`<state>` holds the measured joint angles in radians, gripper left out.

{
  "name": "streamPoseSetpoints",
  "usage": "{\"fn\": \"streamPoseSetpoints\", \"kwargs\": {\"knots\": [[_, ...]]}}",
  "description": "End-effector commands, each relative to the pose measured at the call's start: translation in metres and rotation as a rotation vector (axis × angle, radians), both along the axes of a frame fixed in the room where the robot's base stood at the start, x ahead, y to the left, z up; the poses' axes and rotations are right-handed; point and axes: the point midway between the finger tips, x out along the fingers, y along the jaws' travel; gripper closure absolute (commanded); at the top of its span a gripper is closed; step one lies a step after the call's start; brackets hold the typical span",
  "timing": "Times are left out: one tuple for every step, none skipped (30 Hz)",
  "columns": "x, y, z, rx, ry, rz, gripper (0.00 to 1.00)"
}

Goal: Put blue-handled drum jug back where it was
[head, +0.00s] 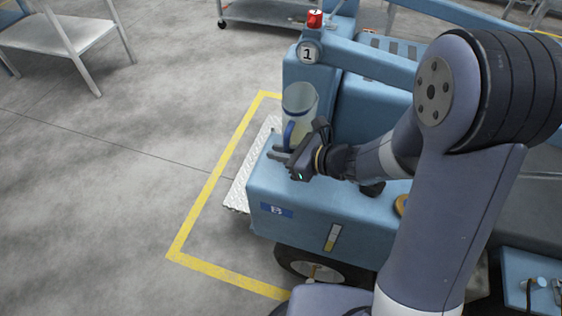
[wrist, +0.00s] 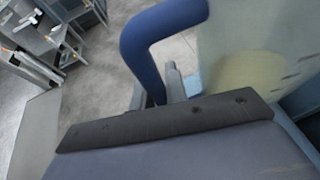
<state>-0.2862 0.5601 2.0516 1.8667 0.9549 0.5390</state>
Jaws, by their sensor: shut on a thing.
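The blue-handled drum jug (head: 299,103) is a pale, translucent jug with a blue handle. In the head view it is upright over the left end of the blue machine part marked B (head: 262,182). My gripper (head: 284,154) is shut on the jug at its blue handle. In the wrist view the blue handle (wrist: 150,50) rises from between the fingers of my gripper (wrist: 172,88), and the jug's pale wall (wrist: 255,65) with a yellowish patch fills the right side. I cannot tell whether the jug's base touches the blue surface.
A blue block with a round 1 label (head: 307,53) and a red item (head: 314,18) stands just behind the jug. A metal tread plate (head: 240,185) lies left of the machine. Yellow floor lines (head: 210,197) surround it. Grey tables (head: 65,35) stand at the back left; the left floor is clear.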

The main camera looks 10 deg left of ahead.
Motion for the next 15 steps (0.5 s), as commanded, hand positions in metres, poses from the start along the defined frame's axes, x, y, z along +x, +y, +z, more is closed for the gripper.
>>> {"fn": "streamPoseSetpoints", "kwargs": {"knots": [[0.000,0.000,-0.003,0.001,0.000,0.000,1.00],[0.000,0.000,-0.006,0.000,0.000,0.001,1.00],[0.000,0.000,-0.011,-0.001,0.002,0.001,1.00],[0.000,0.000,-0.015,-0.001,0.003,0.000,1.00],[0.000,0.000,-0.020,-0.001,0.003,-0.001,1.00],[0.000,0.000,-0.025,-0.001,0.003,0.000,1.00],[0.000,0.000,-0.028,0.000,0.003,0.001,1.00],[0.000,0.000,-0.031,0.001,0.002,0.000,1.00],[0.000,0.000,-0.035,0.001,0.002,0.000,1.00],[0.000,0.000,-0.037,0.000,0.001,0.000,1.00],[0.000,0.000,-0.039,0.000,0.000,0.000,1.00],[0.000,0.000,-0.040,-0.001,-0.002,0.001,1.00],[0.000,0.000,-0.041,-0.001,-0.002,0.001,1.00],[0.000,0.000,-0.041,0.000,-0.002,0.001,1.00],[0.000,0.000,-0.041,0.000,-0.002,0.000,1.00]]}}
